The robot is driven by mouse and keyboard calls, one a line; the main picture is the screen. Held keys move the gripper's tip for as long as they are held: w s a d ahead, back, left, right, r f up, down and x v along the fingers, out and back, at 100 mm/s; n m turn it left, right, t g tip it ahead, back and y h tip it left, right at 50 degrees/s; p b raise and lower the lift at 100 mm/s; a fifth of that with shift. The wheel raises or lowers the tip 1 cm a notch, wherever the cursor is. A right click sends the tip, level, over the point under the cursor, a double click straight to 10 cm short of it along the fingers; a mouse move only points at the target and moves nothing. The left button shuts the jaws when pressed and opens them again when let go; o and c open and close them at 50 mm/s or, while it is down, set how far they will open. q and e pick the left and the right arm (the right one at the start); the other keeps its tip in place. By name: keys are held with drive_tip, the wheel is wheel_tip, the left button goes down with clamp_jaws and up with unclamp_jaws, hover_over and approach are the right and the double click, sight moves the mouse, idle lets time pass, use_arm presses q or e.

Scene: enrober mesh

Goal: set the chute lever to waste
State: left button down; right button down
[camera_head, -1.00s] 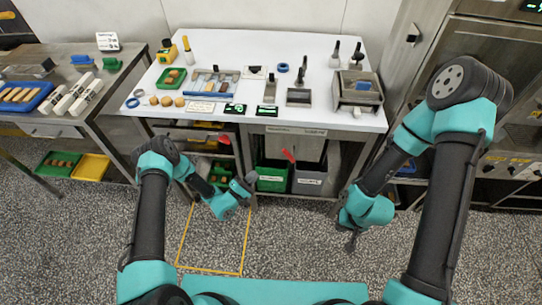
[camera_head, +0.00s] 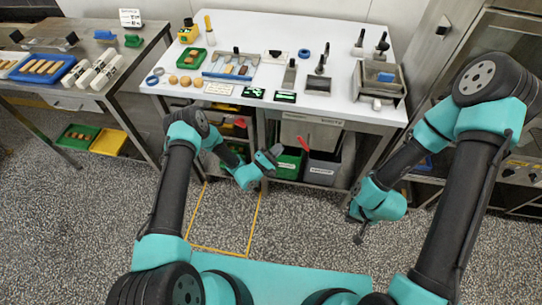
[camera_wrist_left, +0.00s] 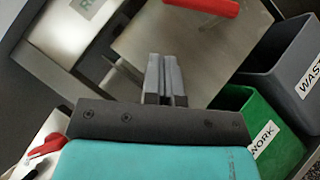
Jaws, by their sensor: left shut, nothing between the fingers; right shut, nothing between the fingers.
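The chute lever is a red handle (camera_head: 304,143) under the white table, by the metal chute plate (camera_head: 308,131); the handle also shows at the top of the left wrist view (camera_wrist_left: 207,6). The grey waste bin (camera_wrist_left: 282,72) is at the right of that view, with the green bin (camera_wrist_left: 256,128), its label ending in "WORK", beside it. My left gripper (camera_head: 276,151) is shut and empty, left of the lever and apart from it; its fingers (camera_wrist_left: 164,68) point towards the chute plate. My right gripper (camera_head: 358,238) is shut and empty over the floor, well right of the bins.
The white table (camera_head: 240,30) above carries trays, tools and a metal box (camera_head: 380,78). Another red handle (camera_wrist_left: 48,146) shows at lower left in the wrist view. The table leg and shelf frame stand close around the left gripper. Floor in front is clear.

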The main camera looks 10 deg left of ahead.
use_arm(q)
drive_tip(key=w+d+r, duration=0.1)
drive_tip(key=d+r, duration=0.2)
drive_tip(key=d, duration=0.2)
drive_tip(key=shift+w, duration=0.4)
drive_tip(key=shift+d+r, duration=0.1)
drive_tip(key=shift+d, duration=0.15)
